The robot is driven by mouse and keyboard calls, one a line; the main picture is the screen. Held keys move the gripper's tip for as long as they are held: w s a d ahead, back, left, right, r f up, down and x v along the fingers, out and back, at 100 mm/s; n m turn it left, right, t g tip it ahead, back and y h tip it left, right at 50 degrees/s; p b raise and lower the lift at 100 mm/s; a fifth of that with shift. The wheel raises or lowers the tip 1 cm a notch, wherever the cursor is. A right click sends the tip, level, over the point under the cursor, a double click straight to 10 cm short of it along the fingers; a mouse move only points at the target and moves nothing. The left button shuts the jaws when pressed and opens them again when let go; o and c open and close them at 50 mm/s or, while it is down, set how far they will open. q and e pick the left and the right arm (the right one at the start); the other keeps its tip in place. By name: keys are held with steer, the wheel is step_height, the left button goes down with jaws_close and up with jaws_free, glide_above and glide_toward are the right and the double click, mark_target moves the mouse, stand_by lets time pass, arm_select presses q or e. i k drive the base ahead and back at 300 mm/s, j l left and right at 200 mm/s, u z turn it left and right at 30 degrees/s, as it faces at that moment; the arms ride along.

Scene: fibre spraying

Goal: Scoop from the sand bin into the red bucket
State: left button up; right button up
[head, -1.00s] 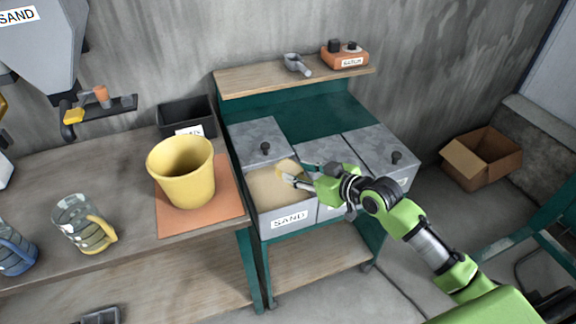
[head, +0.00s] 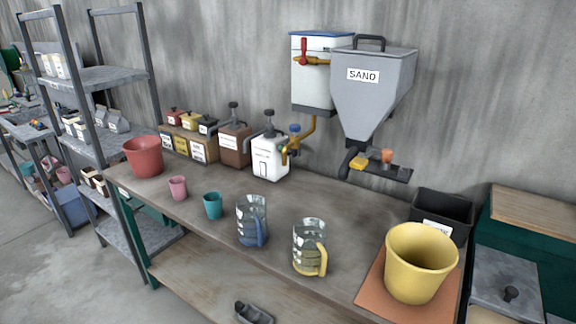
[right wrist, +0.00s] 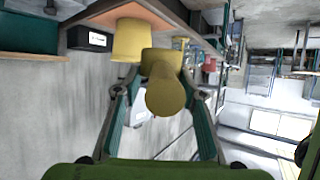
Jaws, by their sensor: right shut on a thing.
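The red bucket (head: 143,158) stands upright at the far left end of the workbench in the head view. My right gripper (right wrist: 163,85) shows only in the right wrist view, shut on a yellow scoop (right wrist: 172,96), seen end-on along its rounded handle. Whether it carries sand is hidden. The scoop is in open air, with the yellow bucket (right wrist: 138,41) beyond it in that tilted view. The sand bin is out of the head view; only a grey lid with a black knob (head: 510,294) from that bin station shows at the right edge. My left gripper is not in view.
The yellow bucket (head: 420,265) stands on an orange mat (head: 372,293). Two measuring jugs, blue-handled (head: 252,222) and yellow-handled (head: 309,248), a teal cup (head: 213,206) and a pink cup (head: 178,187) line the bench front. A SAND hopper (head: 370,95) hangs behind.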

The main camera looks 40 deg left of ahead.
mark_target(144, 154)
steer(key=u, duration=2.05)
